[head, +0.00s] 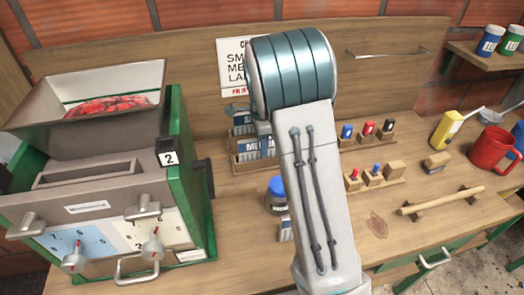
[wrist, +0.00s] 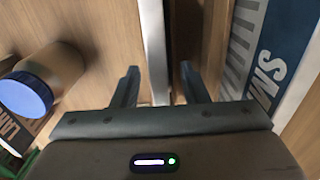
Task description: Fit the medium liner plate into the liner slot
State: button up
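The medium liner plate (head: 250,149), with a blue label reading "ME", stands in a wooden rack, partly hidden by my arm in the head view. Behind it is a plate with a blue label starting "S" (head: 241,119); a blue "SM" label (wrist: 283,60) shows at right in the wrist view. My gripper (wrist: 158,85) has its fingers apart, with a pale upright edge (wrist: 155,45) between them and a visible gap on the right. I cannot tell which plate that edge belongs to. The green and grey pulper (head: 188,160) stands at left, with a rectangular opening (head: 88,172) on top; I cannot tell whether this is the liner slot.
A blue-lidded jar (head: 277,190) stands beside my arm and shows at left in the wrist view (wrist: 28,92). Small blocks on wooden racks (head: 375,150), a yellow bottle (head: 446,130) and a red mug (head: 490,150) are at right. The front bench has some clear room.

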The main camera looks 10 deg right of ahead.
jog(key=shift+c, duration=0.3)
grip_shut()
